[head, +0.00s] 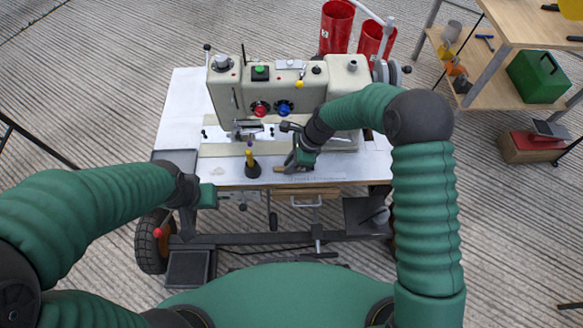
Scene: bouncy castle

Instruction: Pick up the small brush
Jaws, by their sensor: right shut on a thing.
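A small brush (279,169), seen as a short light-brown piece, is at the front of the white sewing table (182,110). My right gripper (291,164) reaches down to the table from the right and is shut on the brush. The gripper hides most of the brush, and I cannot tell whether it still touches the table top. My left gripper (207,197) is at the table's front left edge, apart from the brush. Its fingers are too unclear to tell open from shut.
A black pot with a yellow-handled tool (251,164) stands just left of the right gripper. A cream sewing machine (228,92) is behind it. Two red bins (337,27) stand beyond. A wooden shelf unit (489,84) with a green box (537,77) is at right.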

